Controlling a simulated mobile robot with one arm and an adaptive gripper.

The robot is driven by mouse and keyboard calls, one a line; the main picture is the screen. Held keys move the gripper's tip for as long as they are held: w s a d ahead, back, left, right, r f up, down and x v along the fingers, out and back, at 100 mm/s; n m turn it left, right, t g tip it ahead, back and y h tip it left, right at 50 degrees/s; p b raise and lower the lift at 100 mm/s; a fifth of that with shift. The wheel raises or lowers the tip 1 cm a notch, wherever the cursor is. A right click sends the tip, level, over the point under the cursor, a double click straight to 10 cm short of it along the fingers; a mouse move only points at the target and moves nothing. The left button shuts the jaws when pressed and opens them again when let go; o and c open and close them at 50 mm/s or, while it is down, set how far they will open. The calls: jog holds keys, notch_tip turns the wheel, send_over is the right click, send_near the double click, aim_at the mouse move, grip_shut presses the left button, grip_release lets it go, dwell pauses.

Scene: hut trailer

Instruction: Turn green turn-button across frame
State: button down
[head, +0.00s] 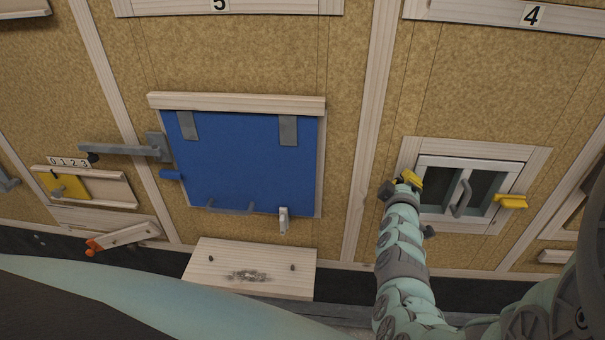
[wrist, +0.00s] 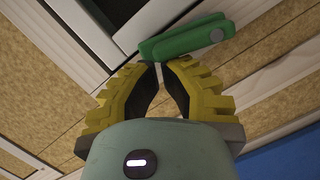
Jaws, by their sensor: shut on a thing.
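The green turn-button (wrist: 180,42) is a flat green bar with a grey round pivot at its right end in the wrist view. It lies on the pale wood surround by the white window frame (wrist: 130,22), its free end close to the frame's edge. My gripper (wrist: 160,65) has its yellow-padded fingers almost together at the bar's lower edge near the free end, shut on it; the exact contact is hard to see. In the head view my gripper (head: 403,184) is at the left side of the small window (head: 478,164) and hides the green turn-button.
The window has a grey handle (head: 461,198) and a yellow turn-button (head: 511,201) on its right side. A blue flap (head: 245,160) with a wooden shelf (head: 250,268) below is further left. Bare wall lies above the window.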

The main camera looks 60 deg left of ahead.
jog(key=shift+w+d+f+m+g+b, duration=0.1)
jog(key=shift+w+d+m+g+b, duration=0.25)
jog(key=shift+m+b, duration=0.65)
jog(key=shift+w+d+f+m+g+b, duration=0.15)
jog(key=shift+w+d+m+b, duration=0.4)
jog(key=shift+b, duration=0.7)
jog(key=shift+a+r+m, duration=0.1)
jog(key=shift+a+m, duration=0.05)
jog(key=shift+m, duration=0.1)
jog(key=b, duration=0.1)
jog(key=m+b, duration=0.1)
jog(key=b, duration=0.1)
jog(key=shift+w+d+f+g, duration=0.2)
jog(key=shift+g, duration=0.1)
jog(key=shift+w+d+f+m+y+b, duration=0.1)
jog(key=shift+w+d+m+y+b, duration=0.15)
jog(key=shift+m+b, duration=0.5)
jog(key=shift+w+d+f+m+g+y+b, duration=0.3)
jog(key=shift+m+b, duration=0.5)
jog(key=shift+b, duration=1.2)
jog(key=shift+w+d+f+m+g+y+b, duration=0.15)
jog(key=shift+w+f+m+g+b, duration=0.4)
jog(key=shift+b, duration=1.4)
jog(key=shift+s+r, duration=0.25)
